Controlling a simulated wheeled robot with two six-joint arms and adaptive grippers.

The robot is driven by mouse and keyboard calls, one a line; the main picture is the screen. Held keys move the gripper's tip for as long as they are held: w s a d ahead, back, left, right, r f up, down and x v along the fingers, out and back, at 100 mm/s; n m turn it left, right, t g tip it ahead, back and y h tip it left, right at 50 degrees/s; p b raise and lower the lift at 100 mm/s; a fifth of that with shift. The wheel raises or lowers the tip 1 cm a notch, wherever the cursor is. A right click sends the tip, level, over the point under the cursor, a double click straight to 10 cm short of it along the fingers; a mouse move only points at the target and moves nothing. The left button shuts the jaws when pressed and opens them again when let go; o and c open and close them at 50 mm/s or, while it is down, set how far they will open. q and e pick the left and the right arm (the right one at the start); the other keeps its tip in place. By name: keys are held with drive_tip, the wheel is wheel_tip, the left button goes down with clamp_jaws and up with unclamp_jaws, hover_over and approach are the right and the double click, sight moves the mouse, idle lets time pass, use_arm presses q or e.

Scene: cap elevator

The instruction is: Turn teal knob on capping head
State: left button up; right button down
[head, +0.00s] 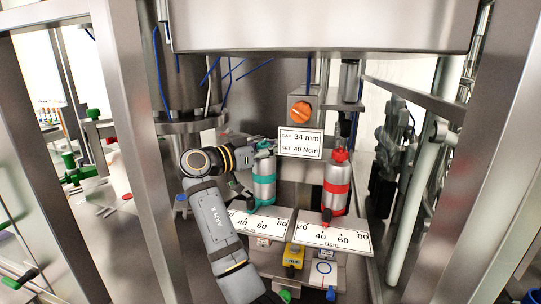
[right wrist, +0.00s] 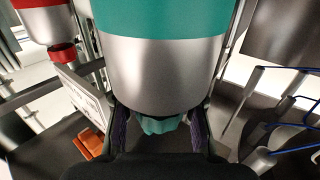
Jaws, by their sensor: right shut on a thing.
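The teal capping head (head: 263,186) is a silver cylinder with a teal band, upright behind the left dial plate (head: 264,223). A small teal pointer hangs at its lower edge over the scale; its exact reading is too small to tell. My right gripper (head: 262,149) reaches in from the left at the head's top. In the right wrist view its two fingers (right wrist: 160,128) are on either side of the teal knob (right wrist: 160,126), shut on it, with the silver body close in front. The knob is mostly hidden in the head view. My left gripper is not in view.
A red-banded capping head (head: 336,187) stands to the right behind a second dial plate (head: 333,236). A sign (head: 300,143) reads "CAP 34 mm, SET 40 Ncm". An orange knob (head: 300,112) sits above it. Steel frame posts (head: 135,140) flank the opening.

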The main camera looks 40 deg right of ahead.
drive_tip(key=shift+s+f+m+g+b, duration=0.2)
drive_tip(key=shift+m+g, duration=0.15)
drive_tip(key=shift+g, duration=0.2)
drive_tip(key=shift+s+f+m+g+b, duration=0.15)
drive_tip(key=shift+m+g, duration=0.2)
drive_tip(key=shift+g, duration=0.2)
drive_tip(key=shift+w+r+g, duration=0.1)
drive_tip(key=shift+g, duration=0.2)
drive_tip(key=c, duration=1.5)
unclamp_jaws()
drive_tip(key=shift+o, duration=1.1)
drive_tip(key=shift+d, duration=0.3)
drive_tip(key=shift+a+r, duration=0.15)
